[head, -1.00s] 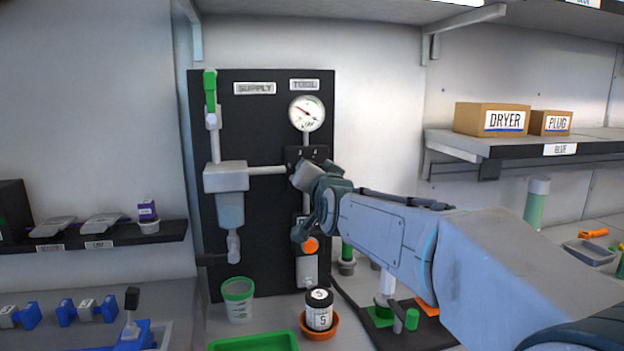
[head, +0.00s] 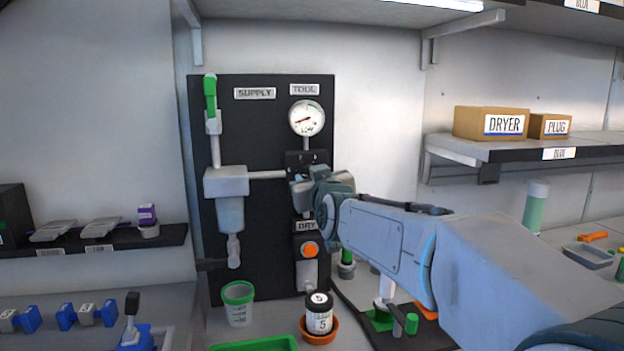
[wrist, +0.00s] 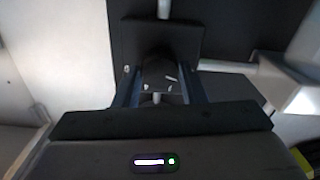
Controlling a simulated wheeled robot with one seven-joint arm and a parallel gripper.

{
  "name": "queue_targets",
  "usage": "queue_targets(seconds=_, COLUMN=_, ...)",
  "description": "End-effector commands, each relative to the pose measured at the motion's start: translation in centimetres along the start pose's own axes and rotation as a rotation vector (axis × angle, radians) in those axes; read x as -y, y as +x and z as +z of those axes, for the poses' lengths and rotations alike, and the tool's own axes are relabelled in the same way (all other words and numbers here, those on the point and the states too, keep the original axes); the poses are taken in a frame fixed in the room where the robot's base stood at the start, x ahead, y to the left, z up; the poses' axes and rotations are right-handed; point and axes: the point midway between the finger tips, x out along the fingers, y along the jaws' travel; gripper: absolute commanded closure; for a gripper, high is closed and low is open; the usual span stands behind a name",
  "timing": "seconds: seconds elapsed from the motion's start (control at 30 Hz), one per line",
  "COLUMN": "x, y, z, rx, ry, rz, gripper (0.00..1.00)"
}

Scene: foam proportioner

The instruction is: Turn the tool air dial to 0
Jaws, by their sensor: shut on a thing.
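The tool air dial (wrist: 158,75) is a dark knob between my gripper's fingers in the wrist view. My gripper (head: 303,186) is shut on it at the right of the black panel (head: 265,225). In the head view, my gripper hides most of the dial; the dark plate behind it (head: 298,158) shows number marks above. The dial's exact setting cannot be read. The round gauge (head: 307,118) under the TOOL label (head: 304,89) has its red needle pointing left and slightly down.
The SUPPLY pipe with its green lever (head: 210,95) and the filter bowl (head: 230,213) stand left of my gripper. An orange button (head: 310,250) is below it. A green-rimmed cup (head: 238,303) and a black-lidded jar (head: 319,313) stand beneath the panel.

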Motion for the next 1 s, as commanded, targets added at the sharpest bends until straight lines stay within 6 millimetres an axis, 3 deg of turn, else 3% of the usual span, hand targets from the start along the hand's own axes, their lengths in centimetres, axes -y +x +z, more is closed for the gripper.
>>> queue_targets(seconds=0.6, x=0.02, y=0.01, z=-0.02, rx=-0.001, ry=-0.04, rz=0.0, gripper=0.86)
queue_targets(seconds=0.63, x=0.03, y=0.01, z=-0.02, rx=-0.001, ry=-0.04, rz=0.0, gripper=0.54)
queue_targets(seconds=0.7, x=0.02, y=0.0, z=-0.03, rx=-0.001, ry=-0.039, rz=0.0, gripper=0.41)
queue_targets(seconds=1.0, x=-0.01, y=-0.12, z=-0.01, rx=-0.001, ry=-0.038, rz=0.0, gripper=0.41)
